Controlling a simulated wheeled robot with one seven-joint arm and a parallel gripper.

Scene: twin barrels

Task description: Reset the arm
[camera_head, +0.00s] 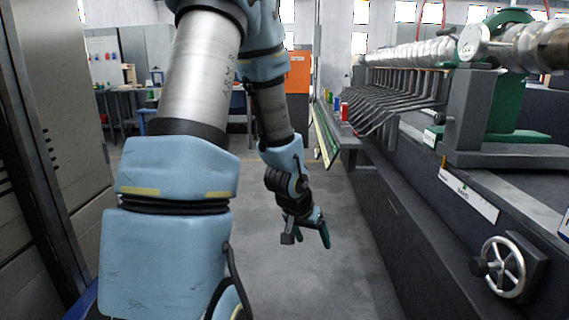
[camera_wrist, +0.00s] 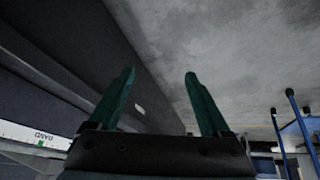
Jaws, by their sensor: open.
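My arm hangs in front of the head camera, with large blue and silver links across the left and middle. My gripper (camera_head: 325,235) is at its lower end, pointing down over the grey floor in the aisle. In the wrist view my gripper (camera_wrist: 158,95) shows two green fingers set well apart, with nothing between them. Concrete floor shows beyond the fingertips.
A long dark machine (camera_head: 390,225) with a handwheel (camera_head: 503,267) runs along the right. Small red, green and blue cans (camera_head: 344,111) stand on its far end. A grey cabinet (camera_head: 60,130) stands close on the left. The floor (camera_head: 350,270) between is clear.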

